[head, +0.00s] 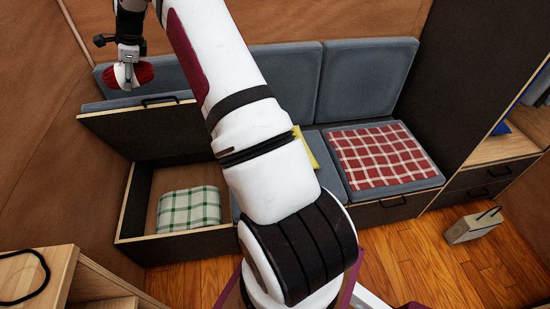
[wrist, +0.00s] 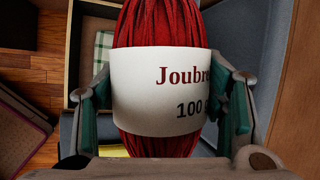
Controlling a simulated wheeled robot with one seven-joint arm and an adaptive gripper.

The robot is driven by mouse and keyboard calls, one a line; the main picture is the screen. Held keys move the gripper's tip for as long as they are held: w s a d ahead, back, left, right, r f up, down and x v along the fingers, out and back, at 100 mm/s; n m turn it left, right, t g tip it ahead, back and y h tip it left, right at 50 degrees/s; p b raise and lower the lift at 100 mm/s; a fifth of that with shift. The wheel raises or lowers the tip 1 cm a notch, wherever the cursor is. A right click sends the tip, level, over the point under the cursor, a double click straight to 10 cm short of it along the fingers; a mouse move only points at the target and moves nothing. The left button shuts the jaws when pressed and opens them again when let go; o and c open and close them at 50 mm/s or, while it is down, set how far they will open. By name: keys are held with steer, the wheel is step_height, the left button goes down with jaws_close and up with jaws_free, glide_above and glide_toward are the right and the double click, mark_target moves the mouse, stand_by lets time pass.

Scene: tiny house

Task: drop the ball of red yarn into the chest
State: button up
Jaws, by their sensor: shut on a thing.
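The ball of red yarn (head: 143,74) has a white paper band around it. In the wrist view the yarn (wrist: 155,145) fills the middle, with the band (wrist: 150,90) partly lettered. My gripper (head: 127,72) is shut on the yarn, with a finger on each side (wrist: 165,100). It holds the yarn in the air at the upper left of the head view, above the raised lid (head: 140,125) of the chest. The chest (head: 138,200) is the open compartment under the bench seat. A green and white checked cloth (head: 190,209) lies inside it.
Grey back cushions (head: 365,78) line the wall behind the bench. A red checked blanket (head: 375,155) lies on the right seat. A wooden stand (head: 40,270) is at the lower left. A small box with a handle (head: 474,226) stands on the floor at right.

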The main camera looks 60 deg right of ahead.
mark_target(135, 69)
steer(key=shift+f, duration=2.6)
steer(key=o, duration=1.3)
steer(key=shift+s, duration=0.1)
steer(key=v, duration=1.2)
